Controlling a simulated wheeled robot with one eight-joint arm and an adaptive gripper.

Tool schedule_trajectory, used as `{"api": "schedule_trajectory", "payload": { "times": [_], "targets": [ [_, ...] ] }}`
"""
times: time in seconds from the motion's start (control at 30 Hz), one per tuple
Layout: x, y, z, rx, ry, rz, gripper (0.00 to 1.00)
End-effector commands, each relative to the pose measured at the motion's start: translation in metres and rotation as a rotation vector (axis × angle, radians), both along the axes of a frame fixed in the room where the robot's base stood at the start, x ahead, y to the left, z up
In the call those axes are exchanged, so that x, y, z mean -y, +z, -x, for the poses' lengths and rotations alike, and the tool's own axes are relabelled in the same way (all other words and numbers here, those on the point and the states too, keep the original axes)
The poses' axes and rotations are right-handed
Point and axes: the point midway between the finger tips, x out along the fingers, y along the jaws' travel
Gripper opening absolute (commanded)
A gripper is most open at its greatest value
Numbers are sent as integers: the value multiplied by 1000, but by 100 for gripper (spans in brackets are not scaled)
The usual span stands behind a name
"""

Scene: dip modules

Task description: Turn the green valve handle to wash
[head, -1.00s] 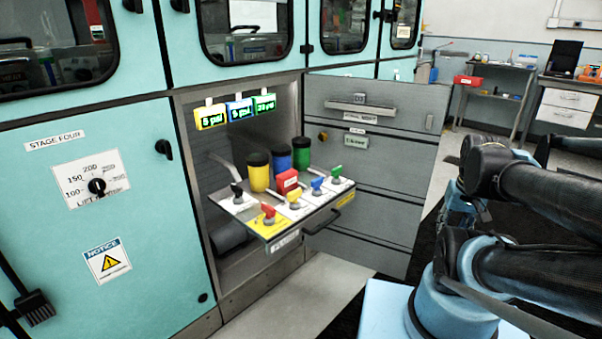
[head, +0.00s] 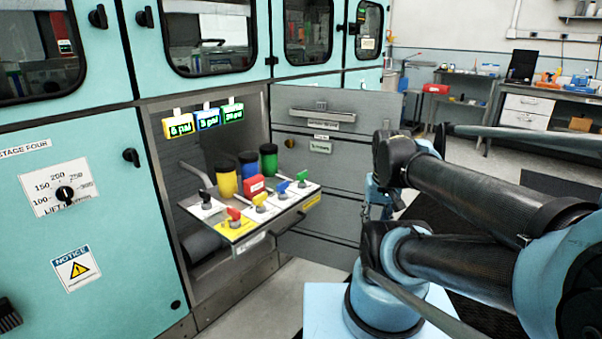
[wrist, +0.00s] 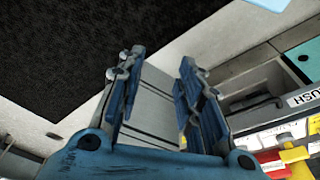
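The green valve handle (head: 302,176) stands at the right end of a row of coloured handles on the pulled-out tray (head: 250,236). Beside it are a blue handle (head: 283,187), a yellow handle (head: 260,200) and a red handle (head: 234,213). The tray's edge, with a yellow and a red part (wrist: 275,165), shows at the lower right there. The green handle is not clearly visible in the wrist view.
Lit pressure displays (head: 207,117) hang above. A grey open door panel (head: 335,130) stands to the right of the tray. Floor in front is clear.

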Motion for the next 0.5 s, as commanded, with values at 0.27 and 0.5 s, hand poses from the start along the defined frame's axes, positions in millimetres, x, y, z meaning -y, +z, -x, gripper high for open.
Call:
{"api": "schedule_trajectory", "payload": {
  "times": [0.27,0.5],
  "targets": [
    [-16,59,-51,-34,-108,-30,33],
    [-43,107,-109,-71,-230,-55,33]
  ]
}}
